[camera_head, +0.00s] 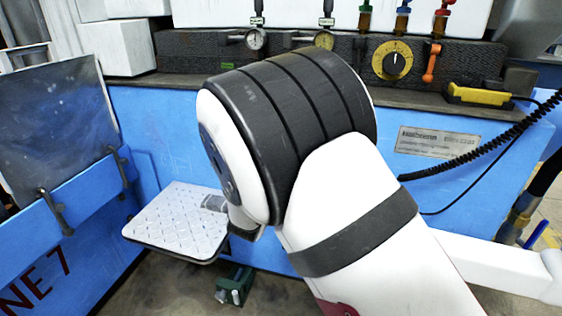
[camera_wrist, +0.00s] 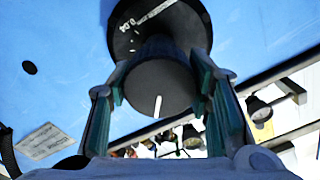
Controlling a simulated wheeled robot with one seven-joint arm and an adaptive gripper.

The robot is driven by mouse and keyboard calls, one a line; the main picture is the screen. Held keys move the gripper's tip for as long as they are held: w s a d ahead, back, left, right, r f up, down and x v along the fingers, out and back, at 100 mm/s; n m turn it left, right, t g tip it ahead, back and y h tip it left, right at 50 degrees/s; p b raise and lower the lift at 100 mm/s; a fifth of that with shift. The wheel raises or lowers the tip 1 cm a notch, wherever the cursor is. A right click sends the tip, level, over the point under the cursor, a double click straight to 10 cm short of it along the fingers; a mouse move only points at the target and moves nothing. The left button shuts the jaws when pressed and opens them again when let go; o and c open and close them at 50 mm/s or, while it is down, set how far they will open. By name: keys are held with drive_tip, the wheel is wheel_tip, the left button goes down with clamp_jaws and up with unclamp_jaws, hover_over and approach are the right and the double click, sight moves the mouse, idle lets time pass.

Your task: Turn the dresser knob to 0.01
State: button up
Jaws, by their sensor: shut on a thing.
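The knob (camera_wrist: 160,84) is a dark round knob with a white pointer line on its face, seen in the wrist view. The pointer line stands nearly upright in the picture, near the lower edge of the knob face. My gripper (camera_wrist: 159,88) is shut on the knob, with one teal-padded finger on each side. In the head view my arm hides the gripper, the knob and its dial.
A blue machine front (camera_head: 140,120) carries a dark ledge with gauges, a yellow dial (camera_head: 392,60) and coloured valves. A metal nameplate (camera_head: 437,142), a black coiled cable (camera_head: 470,140) and a yellow box (camera_head: 479,95) are at the right. A tread-plate step (camera_head: 175,222) juts out at lower left.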

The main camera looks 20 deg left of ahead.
drive_tip(key=o, duration=1.1)
drive_tip(key=shift+o, duration=0.2)
drive_tip(key=s, duration=1.2)
drive_tip(key=shift+d, duration=0.2)
